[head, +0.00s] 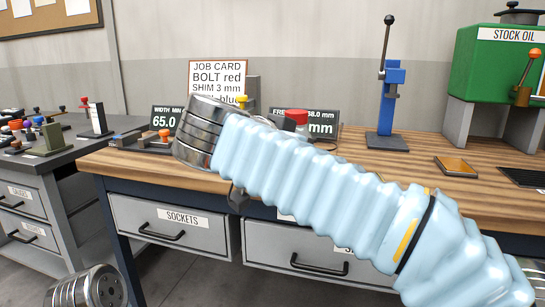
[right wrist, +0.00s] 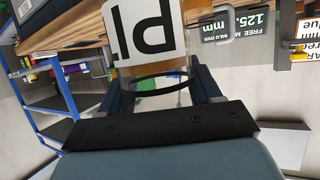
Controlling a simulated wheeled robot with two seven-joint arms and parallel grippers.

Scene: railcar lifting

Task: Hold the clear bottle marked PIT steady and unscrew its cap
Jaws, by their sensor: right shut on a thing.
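The clear bottle (right wrist: 160,99) shows in the right wrist view, upside down in the picture. Its white label (right wrist: 145,30) shows large black letters, partly cut off at the top edge. A thin dark ring runs around the clear body. My right gripper (right wrist: 156,80) is shut on the bottle, one dark finger at each side. In the head view my right arm crosses the bench and hides the bottle's body. A red cap-like top (head: 296,117) shows just above that arm; I cannot tell if it belongs to the bottle. My left wrist is at the bottom left, its fingers out of view.
The wooden bench (head: 110,160) carries a job card (head: 218,78), two dark displays, a blue lever press (head: 386,95) and a green stock oil tank (head: 495,65). A grey side bench (head: 50,165) with several small parts stands at the left. Bare wood lies around the press.

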